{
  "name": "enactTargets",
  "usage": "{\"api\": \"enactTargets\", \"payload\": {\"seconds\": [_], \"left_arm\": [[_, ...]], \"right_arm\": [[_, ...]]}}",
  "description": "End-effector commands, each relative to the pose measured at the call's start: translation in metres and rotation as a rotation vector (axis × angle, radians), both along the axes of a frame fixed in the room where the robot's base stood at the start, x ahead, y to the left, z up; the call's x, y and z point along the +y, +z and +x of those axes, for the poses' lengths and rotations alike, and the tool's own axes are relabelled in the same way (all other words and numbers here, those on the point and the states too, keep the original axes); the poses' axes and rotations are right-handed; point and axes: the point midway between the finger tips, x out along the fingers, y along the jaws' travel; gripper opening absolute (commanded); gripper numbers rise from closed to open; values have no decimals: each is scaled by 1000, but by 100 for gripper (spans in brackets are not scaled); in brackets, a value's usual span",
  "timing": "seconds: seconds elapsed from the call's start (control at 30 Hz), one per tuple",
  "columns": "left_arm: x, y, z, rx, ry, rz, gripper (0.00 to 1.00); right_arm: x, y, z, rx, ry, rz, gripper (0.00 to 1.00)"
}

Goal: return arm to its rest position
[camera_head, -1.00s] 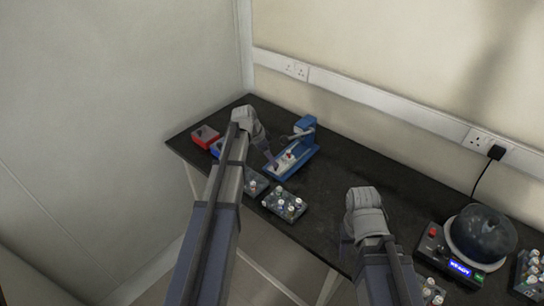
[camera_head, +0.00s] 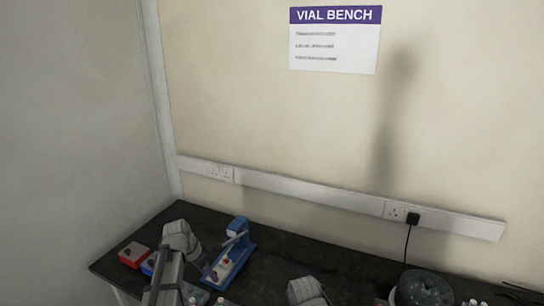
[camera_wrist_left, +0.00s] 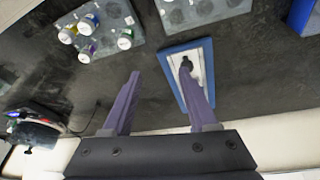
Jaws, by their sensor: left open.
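My left arm comes in at the lower left of the head view. Its gripper (camera_head: 209,272) points down beside the blue stand (camera_head: 243,249). In the left wrist view the two purple fingers (camera_wrist_left: 160,72) are apart, with nothing between their tips. The blue-framed base with a pale plate (camera_wrist_left: 205,50) lies behind and beside the right finger there. A white-capped vial (camera_head: 225,261) shows on the stand in the head view. Of my right arm, only a grey wrist part (camera_head: 306,291) shows at the bottom edge; its fingers are not visible.
A red box (camera_head: 133,254) and a blue box (camera_head: 150,264) stand at the bench's left. A dark round device (camera_head: 424,288) is at the lower right. A vial rack (camera_wrist_left: 90,32) shows in the wrist view. A wall with socket trunking (camera_head: 310,193) bounds the black bench behind.

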Motion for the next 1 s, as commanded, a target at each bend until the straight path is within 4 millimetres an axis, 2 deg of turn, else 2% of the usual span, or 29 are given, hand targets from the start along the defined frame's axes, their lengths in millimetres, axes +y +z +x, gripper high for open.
{"api": "enactTargets", "payload": {"seconds": [0.03,0.1,0.2,0.47,0.5,0.57,0.8,1.0], "left_arm": [[-22,-2,-31,40,54,8,59],[-42,-5,-60,93,155,24,59],[-62,-8,-97,152,292,54,59],[-91,-11,-176,224,602,134,59],[-104,-11,-171,230,561,146,59],[-120,-11,-176,238,515,168,59],[-172,-10,-204,261,361,251,59],[-195,-10,-220,269,286,297,59]], "right_arm": [[0,0,0,0,0,0,50],[0,0,0,0,0,0,50],[0,0,0,0,0,0,50],[0,0,0,0,0,0,50],[0,0,0,0,0,0,50],[0,0,0,0,0,0,50],[0,0,0,0,0,0,50],[0,0,0,0,0,0,50]]}}
